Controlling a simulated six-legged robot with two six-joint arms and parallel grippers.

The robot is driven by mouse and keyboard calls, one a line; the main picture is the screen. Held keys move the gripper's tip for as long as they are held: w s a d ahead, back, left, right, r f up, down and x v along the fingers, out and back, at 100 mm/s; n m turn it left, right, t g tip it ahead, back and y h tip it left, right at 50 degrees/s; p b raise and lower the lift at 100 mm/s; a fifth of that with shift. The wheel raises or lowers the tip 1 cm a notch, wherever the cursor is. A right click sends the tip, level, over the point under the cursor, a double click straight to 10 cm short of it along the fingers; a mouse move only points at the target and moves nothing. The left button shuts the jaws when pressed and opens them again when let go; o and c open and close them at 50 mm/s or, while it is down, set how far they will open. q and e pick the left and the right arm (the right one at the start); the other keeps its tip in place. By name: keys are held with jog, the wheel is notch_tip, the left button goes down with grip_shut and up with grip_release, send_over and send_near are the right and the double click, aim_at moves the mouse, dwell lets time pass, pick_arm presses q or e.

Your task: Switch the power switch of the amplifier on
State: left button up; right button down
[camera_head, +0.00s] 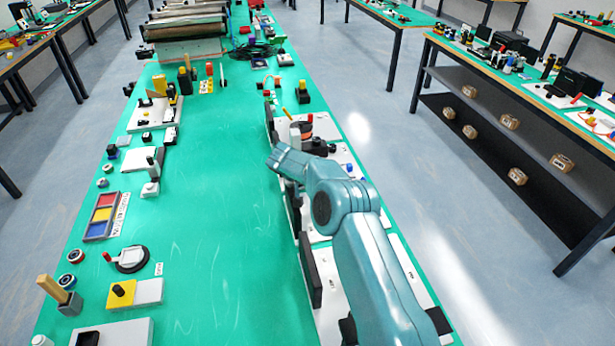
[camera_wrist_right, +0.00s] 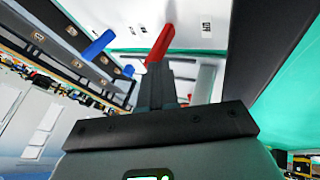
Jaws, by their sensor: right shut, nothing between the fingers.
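My right gripper (camera_wrist_right: 152,75) shows in the right wrist view with its two dark fingers together and nothing between them. A red lever (camera_wrist_right: 161,44) stands at the fingertips, overlapping them in the picture; I cannot tell if they touch. Two blue levers, a larger one (camera_wrist_right: 98,45) and a smaller one (camera_wrist_right: 128,70), are to its left. A pale panel (camera_wrist_right: 125,18) with small labels lies behind the red lever. I cannot tell which item is the amplifier or its power switch. In the head view my right arm hides its gripper. My left gripper is not in view.
The long green table (camera_head: 215,250) has a clear middle strip. A tricolour tray (camera_head: 103,215) and several small devices line its left side. White panels with upright dark plates (camera_head: 309,270) line the right side, partly under my arm. A shelved bench (camera_head: 520,120) stands across the aisle.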

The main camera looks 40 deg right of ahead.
jog(key=shift+w+f, duration=0.2)
jog(key=shift+f, duration=0.05)
jog(key=shift+s+d+r, duration=0.15)
jog(key=shift+s+r, duration=0.05)
jog(key=shift+s, duration=0.15)
jog(key=shift+d+f+t+y+b, duration=0.3)
jog(key=shift+d+y+b, duration=0.25)
jog(key=shift+b, duration=0.45)
jog(key=shift+s+d+r+m+t+y, duration=0.25)
jog(key=shift+s+d+y, duration=0.15)
jog(key=shift+d+y, duration=0.15)
jog(key=shift+s+d+r+m+t+y, duration=0.15)
jog(key=shift+s+d+t+y, duration=0.1)
jog(key=shift+s+d+y, duration=0.2)
jog(key=shift+w+f+b, duration=0.1)
jog(key=shift+b, duration=0.25)
jog(key=shift+d+f, duration=0.2)
jog(key=shift+d, duration=0.05)
jog(key=shift+d+r+b, duration=0.1)
jog(key=shift+b, duration=0.2)
